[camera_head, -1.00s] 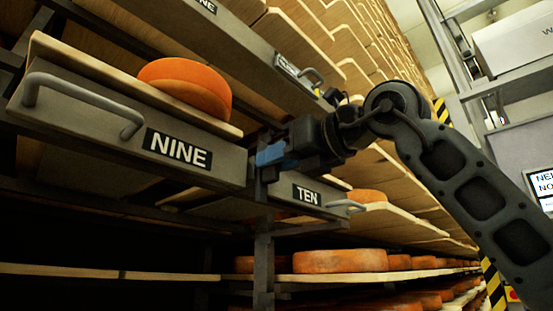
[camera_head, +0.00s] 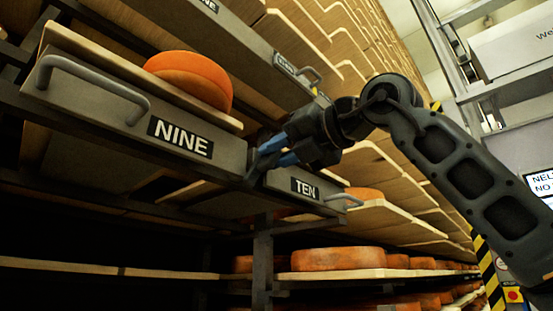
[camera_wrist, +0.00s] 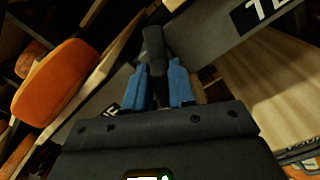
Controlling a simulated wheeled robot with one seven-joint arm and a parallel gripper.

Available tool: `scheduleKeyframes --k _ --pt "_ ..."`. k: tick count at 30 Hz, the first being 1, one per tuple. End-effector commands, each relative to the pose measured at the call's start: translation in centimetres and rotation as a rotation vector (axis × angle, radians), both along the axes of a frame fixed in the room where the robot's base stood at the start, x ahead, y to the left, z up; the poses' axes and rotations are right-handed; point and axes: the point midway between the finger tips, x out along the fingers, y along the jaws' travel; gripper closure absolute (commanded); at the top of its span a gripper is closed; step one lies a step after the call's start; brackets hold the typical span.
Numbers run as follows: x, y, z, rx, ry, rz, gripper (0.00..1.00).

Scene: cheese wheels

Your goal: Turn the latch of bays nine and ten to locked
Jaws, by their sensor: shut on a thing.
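The latch (camera_wrist: 154,48) is a dark grey lever, seen in the wrist view between the two blue fingers of my gripper (camera_wrist: 158,85). My gripper is shut on it. In the head view my gripper (camera_head: 274,152) reaches the post between bay nine (camera_head: 95,97), labelled NINE, and bay ten (camera_head: 277,180), labelled TEN. There the fingers and the post hide most of the latch. I cannot tell from the views whether the latch stands at locked.
An orange cheese wheel (camera_head: 190,78) lies on the board of bay nine. Bay nine has a bar handle (camera_head: 92,83) and bay ten a smaller one (camera_head: 343,199). More cheese wheels (camera_head: 338,258) lie on the lower shelves. A yellow-black striped post (camera_head: 489,270) stands at the right.

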Motion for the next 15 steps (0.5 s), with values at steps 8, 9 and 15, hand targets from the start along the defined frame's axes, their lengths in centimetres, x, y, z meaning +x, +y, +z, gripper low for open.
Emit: scheduleKeyframes --k 8,9,15 --pt "0.29 -0.28 -0.45 0.162 0.205 -0.003 1.00" --pt "0.31 -0.29 -0.50 0.185 0.235 -0.003 1.00" --pt "0.42 -0.39 -0.69 0.303 0.384 -0.003 1.00"
